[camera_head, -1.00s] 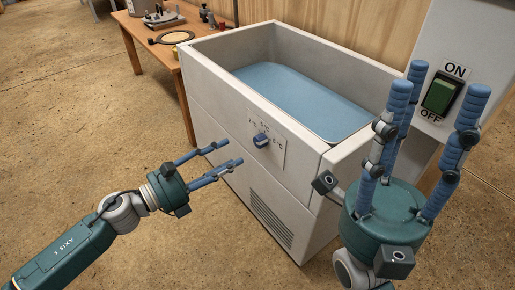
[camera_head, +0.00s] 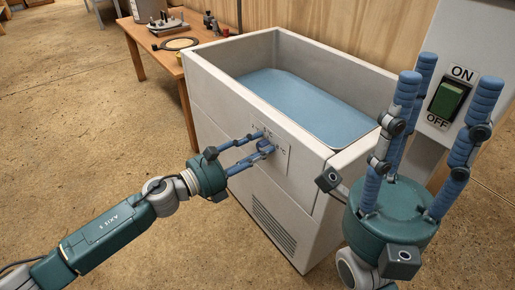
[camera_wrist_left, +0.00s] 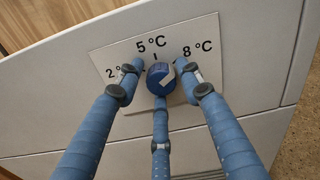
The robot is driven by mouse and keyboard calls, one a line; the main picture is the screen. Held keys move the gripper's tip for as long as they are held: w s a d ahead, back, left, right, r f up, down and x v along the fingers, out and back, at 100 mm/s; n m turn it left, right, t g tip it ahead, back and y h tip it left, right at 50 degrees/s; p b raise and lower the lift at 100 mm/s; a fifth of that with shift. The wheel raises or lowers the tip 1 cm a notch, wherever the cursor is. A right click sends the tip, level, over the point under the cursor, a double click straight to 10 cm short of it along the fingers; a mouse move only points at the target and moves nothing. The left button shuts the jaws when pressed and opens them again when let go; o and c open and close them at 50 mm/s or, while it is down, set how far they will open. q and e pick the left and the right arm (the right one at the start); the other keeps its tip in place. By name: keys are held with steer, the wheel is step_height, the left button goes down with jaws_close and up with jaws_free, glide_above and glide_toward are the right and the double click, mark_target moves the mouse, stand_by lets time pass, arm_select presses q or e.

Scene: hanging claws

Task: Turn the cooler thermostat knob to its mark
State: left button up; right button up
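The blue cooler thermostat knob (camera_wrist_left: 160,79) sits on a light dial plate (camera_wrist_left: 204,31) marked 2, 5 and 8 °C. A short dark tick stands under the 5 °C label. A pale pointer on the knob slants up and right, towards the 8 °C side. My left gripper (camera_head: 263,141) is at the dial, its three blue fingers around the knob; in the left wrist view (camera_wrist_left: 158,77) gaps show beside the upper two, and I cannot tell whether the lower one touches. My right gripper (camera_head: 440,74) is open and empty, fingers up, in front of the cooler's right side.
A green ON/OFF switch (camera_head: 447,100) is on the pale panel at right. A wooden table (camera_head: 160,58) with tools stands behind left. The floor at left is clear.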

arm_select(q)
steer(key=c, duration=0.7)
steer(key=shift+r, duration=0.1)
